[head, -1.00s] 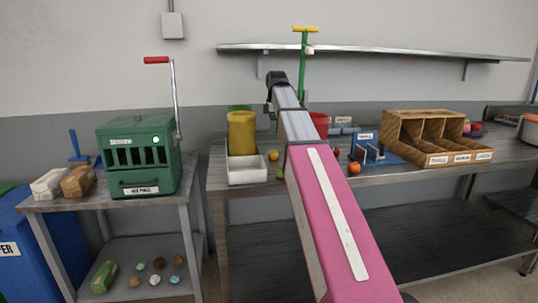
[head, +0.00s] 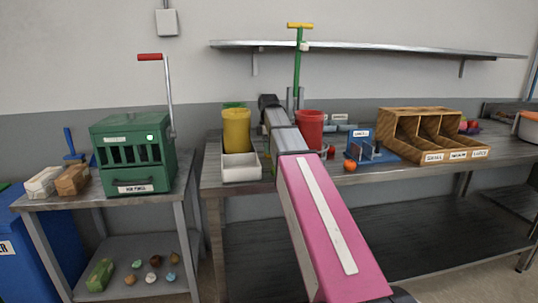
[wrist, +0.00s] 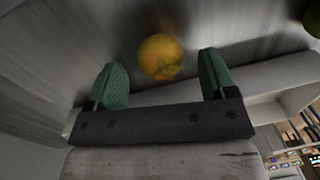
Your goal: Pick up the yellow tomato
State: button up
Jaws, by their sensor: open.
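The yellow tomato (wrist: 160,56) is a round orange-yellow fruit on the grey metal surface in the wrist view. My gripper (wrist: 162,68) has its two green fingers apart, one on each side of the tomato, with the tomato around the fingertip line. I cannot tell whether either finger touches it; gaps show on both sides. In the head view my arm hides the tomato and the gripper.
A white tray (head: 240,172) stands before a yellow container (head: 236,128) on the bench. A red container (head: 309,130), an orange-red fruit (head: 350,165) and a blue rack (head: 375,153) are right of my arm. A green round item (wrist: 312,20) is at the wrist view's edge.

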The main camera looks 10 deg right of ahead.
jog(key=shift+s+f, duration=0.1)
jog(key=shift+f, duration=0.85)
jog(key=c, duration=1)
jog(key=shift+r, duration=0.15)
